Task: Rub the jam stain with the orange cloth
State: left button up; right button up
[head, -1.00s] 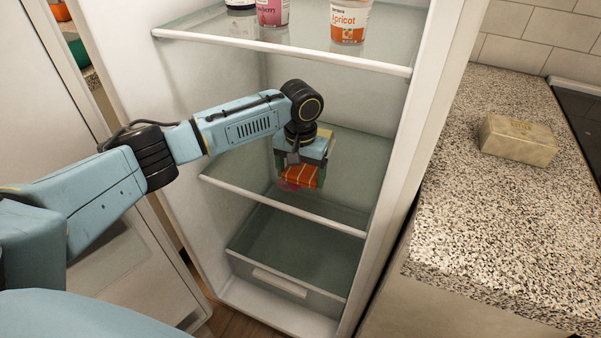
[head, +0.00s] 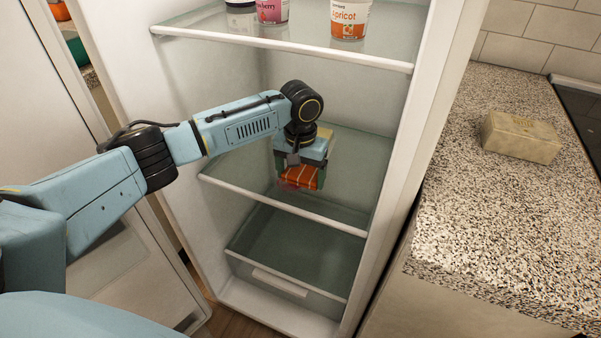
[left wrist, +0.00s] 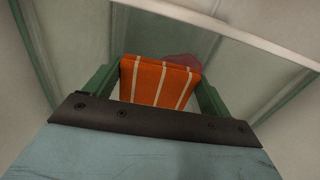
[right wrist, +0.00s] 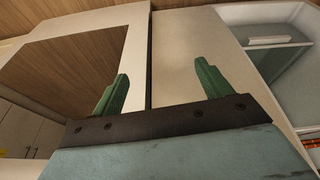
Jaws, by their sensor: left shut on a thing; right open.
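The orange cloth (head: 300,178), folded with pale stripes, is held in my left gripper (head: 300,174) at the middle glass shelf (head: 350,170) inside the open fridge. In the left wrist view the cloth (left wrist: 158,84) sits between the green fingers of my left gripper (left wrist: 160,88). The reddish jam stain (head: 287,186) shows at the cloth's left lower edge. It also shows in the left wrist view (left wrist: 184,60), partly hidden behind the cloth. The cloth overlaps the stain in view. My right gripper (right wrist: 158,92) is open and empty, seen only in the right wrist view.
Several jars, including an apricot jar (head: 350,18), stand on the upper shelf (head: 290,48). A clear drawer (head: 280,282) lies below. The fridge side walls stand close around my left arm. A beige block (head: 520,137) rests on the speckled counter (head: 490,220) at right.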

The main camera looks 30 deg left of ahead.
aim_at(285, 171)
pick_arm(q)
jog(key=shift+f, duration=1)
jog(key=shift+s+a+r+p, duration=0.1)
jog(key=shift+a+r+p, duration=0.1)
jog(key=shift+a+p, duration=1.3)
jog(key=shift+a, duration=0.05)
jog(key=shift+s+a+f+p, duration=0.1)
jog(key=shift+a+p, duration=0.75)
jog(key=shift+a, duration=0.6)
jog(key=shift+a+f, duration=0.15)
jog(key=shift+a, duration=0.5)
jog(key=shift+p, duration=0.9)
jog(key=shift+d+p, duration=1.1)
jog(key=shift+d, duration=0.5)
jog(key=shift+d+p, duration=0.65)
jog(key=shift+d, duration=0.8)
jog(key=shift+d+f, duration=0.15)
jog(key=shift+d, duration=0.5)
